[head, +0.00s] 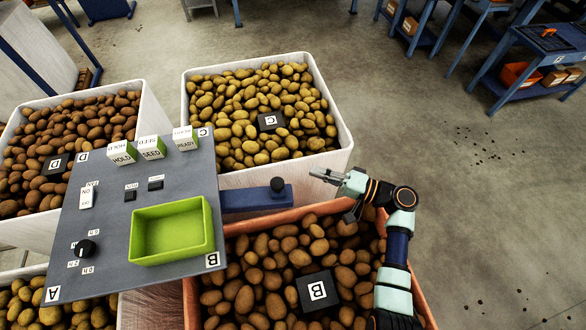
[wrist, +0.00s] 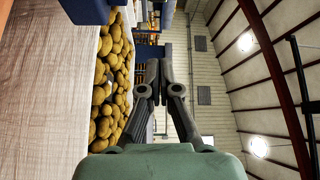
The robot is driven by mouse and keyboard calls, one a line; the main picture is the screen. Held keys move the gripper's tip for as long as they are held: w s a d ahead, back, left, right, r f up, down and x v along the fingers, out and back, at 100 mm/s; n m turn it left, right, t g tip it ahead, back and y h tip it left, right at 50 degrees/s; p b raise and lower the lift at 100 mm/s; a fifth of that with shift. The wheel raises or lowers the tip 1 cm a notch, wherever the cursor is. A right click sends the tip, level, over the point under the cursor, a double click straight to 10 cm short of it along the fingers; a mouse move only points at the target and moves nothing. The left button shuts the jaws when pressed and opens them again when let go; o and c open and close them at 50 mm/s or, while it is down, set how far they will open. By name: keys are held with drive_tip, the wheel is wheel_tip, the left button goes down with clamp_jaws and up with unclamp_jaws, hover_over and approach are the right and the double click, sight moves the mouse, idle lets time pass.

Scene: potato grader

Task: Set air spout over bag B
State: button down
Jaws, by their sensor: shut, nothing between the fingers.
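The air spout appears to be the blue bar (head: 255,198) with a black knob (head: 277,184) on top. It juts right from under the grey panel, along the gap between the bags marked C and B. Bag B (head: 420,300) has an orange rim, is full of brown potatoes and bears a black B plate (head: 317,291). My gripper (head: 316,173) is shut and empty, right of the knob and apart from it, near the far edge of bag B. Its closed fingers (wrist: 158,72) also show in the wrist view, with a blue part (wrist: 88,10) at the top left.
The grey panel (head: 120,205) carries a green tray (head: 140,235), a black dial (head: 85,248), switches and several labelled blocks. White bag C (head: 338,160) stands behind; bag D (head: 152,115) is at the left. Open floor lies to the right, with blue benches beyond.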

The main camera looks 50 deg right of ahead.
drive_tip(key=b, duration=0.2)
hover_over(287, 185)
drive_tip(key=w+d, duration=0.2)
drive_tip(key=d, duration=0.1)
drive_tip(key=s+a, duration=0.1)
drive_tip(key=a, duration=0.1)
drive_tip(key=shift+s+a+f+p, duration=0.1)
drive_tip(key=shift+s+a+p, duration=0.2)
drive_tip(key=shift+s+a, duration=0.1)
drive_tip(key=shift+a, duration=0.2)
drive_tip(key=shift+s, duration=0.1)
